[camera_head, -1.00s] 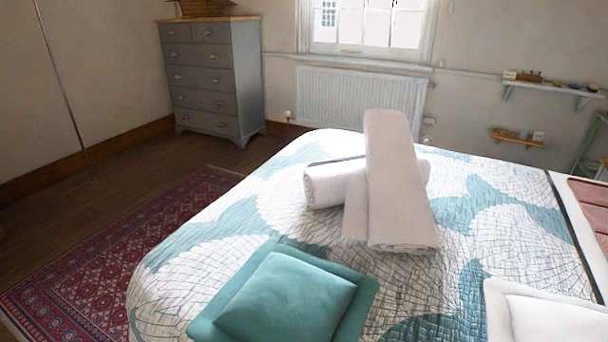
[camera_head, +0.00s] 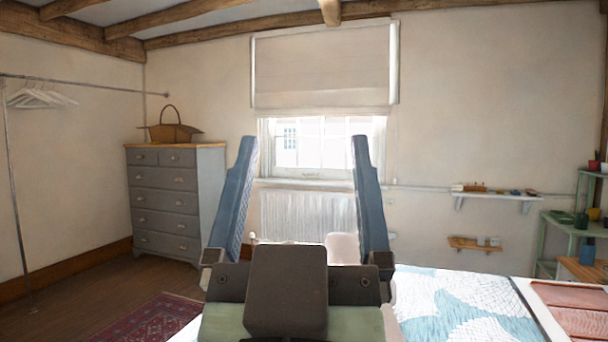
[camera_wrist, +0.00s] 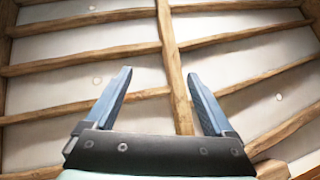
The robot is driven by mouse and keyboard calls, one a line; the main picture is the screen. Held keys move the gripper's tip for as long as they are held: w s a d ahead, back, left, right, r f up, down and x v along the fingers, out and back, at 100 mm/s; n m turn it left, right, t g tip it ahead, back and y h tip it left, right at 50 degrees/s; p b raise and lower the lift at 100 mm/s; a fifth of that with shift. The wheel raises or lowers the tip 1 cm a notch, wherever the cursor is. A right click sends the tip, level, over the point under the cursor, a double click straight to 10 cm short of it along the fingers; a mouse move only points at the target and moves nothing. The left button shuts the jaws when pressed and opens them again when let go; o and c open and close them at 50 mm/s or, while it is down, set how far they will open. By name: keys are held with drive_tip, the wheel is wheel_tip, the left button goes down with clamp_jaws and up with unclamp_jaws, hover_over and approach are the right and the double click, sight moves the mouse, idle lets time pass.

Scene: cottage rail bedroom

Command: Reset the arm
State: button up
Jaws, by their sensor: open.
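My gripper (camera_head: 302,160) stands upright in the middle of the head view, its two blue-grey fingers spread wide apart and pointing up. Nothing is between the fingers. In the wrist view my gripper (camera_wrist: 160,100) is also open and empty, with only the beamed ceiling (camera_wrist: 75,90) beyond it.
A grey chest of drawers (camera_head: 165,205) with a basket (camera_head: 175,130) on top stands at the left. A clothes rail (camera_head: 85,83) with hangers is at the far left. Wall shelves (camera_head: 495,196) and a green shelf unit (camera_head: 560,235) are at the right. The space around my gripper looks clear.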

drive_tip(key=shift+t+y, duration=0.6)
drive_tip(key=shift+y, duration=0.1)
drive_tip(key=s+r, duration=0.3)
drive_tip(key=shift+s+r, duration=0.1)
drive_tip(key=shift+s, duration=0.05)
drive_tip(key=shift+r, duration=0.1)
wheel_tip(320, 180, up, 20)
drive_tip(key=p, duration=1.9)
drive_tip(key=shift+f+p, duration=0.25)
drive_tip(key=shift+p, duration=0.1)
drive_tip(key=shift+o, duration=1)
drive_tip(key=shift+r, duration=0.2)
drive_tip(key=shift+f, duration=0.15)
